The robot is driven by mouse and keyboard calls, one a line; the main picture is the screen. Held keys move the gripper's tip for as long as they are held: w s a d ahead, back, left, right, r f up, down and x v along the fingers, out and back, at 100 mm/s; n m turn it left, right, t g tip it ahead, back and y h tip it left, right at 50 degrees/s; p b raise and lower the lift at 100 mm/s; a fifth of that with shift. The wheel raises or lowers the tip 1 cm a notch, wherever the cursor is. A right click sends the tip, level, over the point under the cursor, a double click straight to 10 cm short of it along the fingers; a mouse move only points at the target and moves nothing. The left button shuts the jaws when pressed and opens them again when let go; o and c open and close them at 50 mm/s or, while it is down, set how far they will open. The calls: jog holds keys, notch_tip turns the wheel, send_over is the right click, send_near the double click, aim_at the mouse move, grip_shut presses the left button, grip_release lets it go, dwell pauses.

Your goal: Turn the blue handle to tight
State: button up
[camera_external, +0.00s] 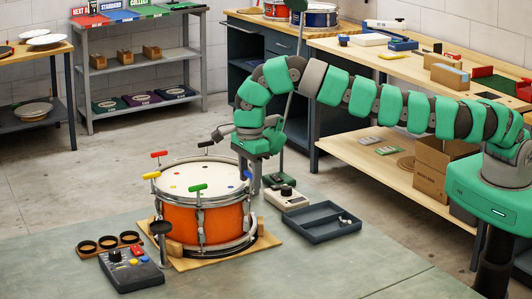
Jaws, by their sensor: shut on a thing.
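An orange drum (180,222) with a white head stands on a wooden board on the bench. T-shaped handles stand around its rim: red (159,154), black (205,144), yellow (151,175) and green (198,187). A blue mark shows on the head at the right rim. My gripper (252,184) points down at that right rim, beside the blue mark. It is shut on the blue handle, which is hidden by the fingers. How far the handle is turned cannot be seen.
A dark tray (318,223) and a pale device with a black knob (287,197) lie close to the right of the drum. A dark control box (130,270) and a holder with round rings (109,243) lie at the front left. The bench front is clear.

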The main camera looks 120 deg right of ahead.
aim_at(249, 173)
jog(key=shift+w+r, duration=0.15)
jog(key=shift+r, duration=0.05)
jog(key=o, duration=1)
jog(key=shift+c, duration=0.2)
jog(key=shift+f, duration=0.1)
jog(key=shift+f, duration=0.1)
notch_tip(249, 173, up, 14)
jog(key=p, duration=0.2)
jog(key=shift+p, duration=0.35)
